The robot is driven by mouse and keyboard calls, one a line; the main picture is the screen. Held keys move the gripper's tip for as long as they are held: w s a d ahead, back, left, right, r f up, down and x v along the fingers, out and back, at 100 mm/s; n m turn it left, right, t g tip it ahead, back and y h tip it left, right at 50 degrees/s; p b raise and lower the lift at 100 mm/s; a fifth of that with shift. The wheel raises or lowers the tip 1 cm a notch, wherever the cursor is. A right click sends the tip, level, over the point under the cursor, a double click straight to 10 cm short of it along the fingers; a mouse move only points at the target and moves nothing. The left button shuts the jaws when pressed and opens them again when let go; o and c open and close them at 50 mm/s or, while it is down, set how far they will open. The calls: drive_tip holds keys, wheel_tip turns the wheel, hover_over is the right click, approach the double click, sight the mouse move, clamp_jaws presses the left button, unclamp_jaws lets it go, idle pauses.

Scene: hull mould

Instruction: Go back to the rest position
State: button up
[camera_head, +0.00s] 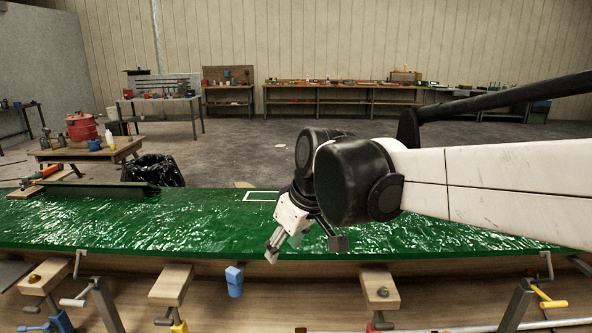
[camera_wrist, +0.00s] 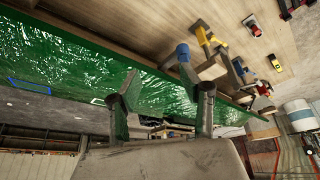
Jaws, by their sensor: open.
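My gripper (camera_head: 305,245) is open, with its two fingers spread apart and nothing between them in the head view. It hangs at the end of my arm above the near part of the green glossy hull mould surface (camera_head: 120,225), near the middle of the picture. In the wrist view my gripper (camera_wrist: 158,78) also shows open and empty, with the green surface (camera_wrist: 70,60) behind the fingers. Whether the fingertips touch the surface cannot be told.
A white rectangle outline (camera_head: 262,196) lies on the green surface; a blue one (camera_wrist: 30,86) shows in the wrist view. Clamps with wooden blocks (camera_head: 171,285) line the near edge, with a blue cup-like object (camera_head: 234,282). A dark long piece (camera_head: 100,189) lies at the left.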

drive_tip(key=s+d+f+m+t+h, duration=0.1)
drive_tip(key=s+d+f+m+t, duration=0.1)
drive_tip(key=s+d, duration=0.6)
drive_tip(key=s+d+f+m+t+h, duration=0.1)
drive_tip(key=s+d+f+m, duration=0.4)
drive_tip(key=d, duration=1)
drive_tip(key=s+m+h, duration=0.1)
drive_tip(key=s+m, duration=0.1)
drive_tip(key=s, duration=0.1)
drive_tip(key=shift+t, duration=0.4)
